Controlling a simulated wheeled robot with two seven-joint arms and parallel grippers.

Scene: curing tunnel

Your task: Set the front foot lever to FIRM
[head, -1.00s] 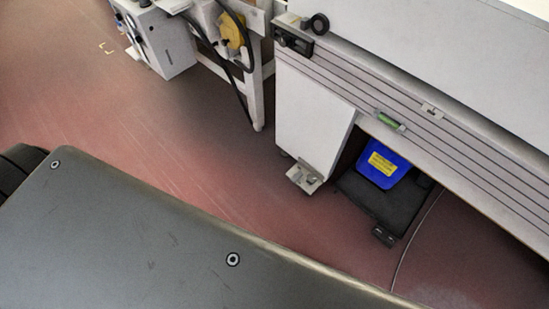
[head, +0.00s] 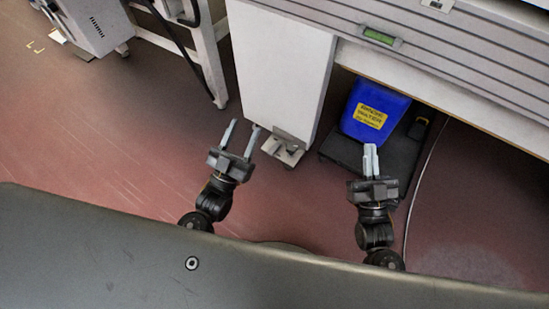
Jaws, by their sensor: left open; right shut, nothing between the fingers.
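The front foot lever (head: 284,147) is a small grey metal piece at the bottom of the white machine leg (head: 284,72), just above the floor. Its setting and any marking are too small to read. My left gripper (head: 241,137) is open and empty, just left of the lever, with its right finger close to it; I cannot tell whether they touch. My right gripper (head: 371,158) is shut and empty, to the right of the lever, in front of the blue container.
A blue container (head: 375,110) with a yellow label stands on a dark platform (head: 400,155) under the machine. A cable (head: 424,165) runs along the floor to its right. A white frame (head: 212,75) with black hoses stands at left. Red floor (head: 110,140) is clear at left.

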